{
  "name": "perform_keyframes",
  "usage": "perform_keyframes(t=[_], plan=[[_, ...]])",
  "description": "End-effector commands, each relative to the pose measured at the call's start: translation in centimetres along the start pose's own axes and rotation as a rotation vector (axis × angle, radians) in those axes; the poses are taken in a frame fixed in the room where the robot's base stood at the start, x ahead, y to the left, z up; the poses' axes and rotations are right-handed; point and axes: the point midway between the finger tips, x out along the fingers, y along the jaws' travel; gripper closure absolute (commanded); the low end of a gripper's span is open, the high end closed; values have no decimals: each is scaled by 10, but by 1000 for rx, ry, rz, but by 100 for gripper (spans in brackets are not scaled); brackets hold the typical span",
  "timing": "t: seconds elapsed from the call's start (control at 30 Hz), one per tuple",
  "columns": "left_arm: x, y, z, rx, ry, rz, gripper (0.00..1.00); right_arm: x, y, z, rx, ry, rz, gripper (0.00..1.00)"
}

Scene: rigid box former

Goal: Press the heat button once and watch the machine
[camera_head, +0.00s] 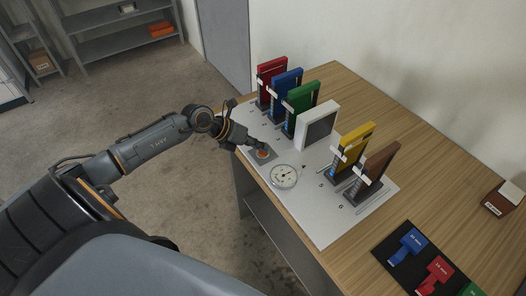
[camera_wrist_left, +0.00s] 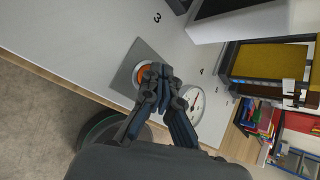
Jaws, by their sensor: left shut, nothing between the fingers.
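The heat button (camera_head: 262,154) is orange and sits on a grey square plate on the white machine board (camera_head: 318,222). It also shows in the left wrist view (camera_wrist_left: 143,72), partly hidden by my fingers. My left gripper (camera_head: 258,146) is shut and empty, with its tips at the button; whether they touch it I cannot tell. My right gripper is not in view.
Red (camera_head: 270,82), blue (camera_head: 286,90), green (camera_head: 303,107), yellow (camera_head: 353,148) and brown (camera_head: 376,172) upright blocks stand in holders on the board. A dark mat (camera_head: 386,254) with coloured tools lies at the front right. A brown box (camera_head: 502,198) stands at the right.

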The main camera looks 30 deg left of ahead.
Motion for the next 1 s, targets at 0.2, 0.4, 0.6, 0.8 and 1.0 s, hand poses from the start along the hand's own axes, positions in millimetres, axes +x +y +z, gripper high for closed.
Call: perform_keyframes(t=[0.2, 0.4, 0.6, 0.8, 1.0], plan=[[2, 2, -2, -1, 2, 0, 100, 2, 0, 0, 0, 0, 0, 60], [3, 2, -3, -1, 3, 0, 100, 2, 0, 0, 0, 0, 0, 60], [1, 0, -2, -1, 4, 1, 100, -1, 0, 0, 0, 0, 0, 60], [-7, -5, 4, 0, 3, 1, 100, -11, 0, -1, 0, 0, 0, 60], [-10, -7, 6, -1, 3, 1, 100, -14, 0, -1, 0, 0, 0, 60]])
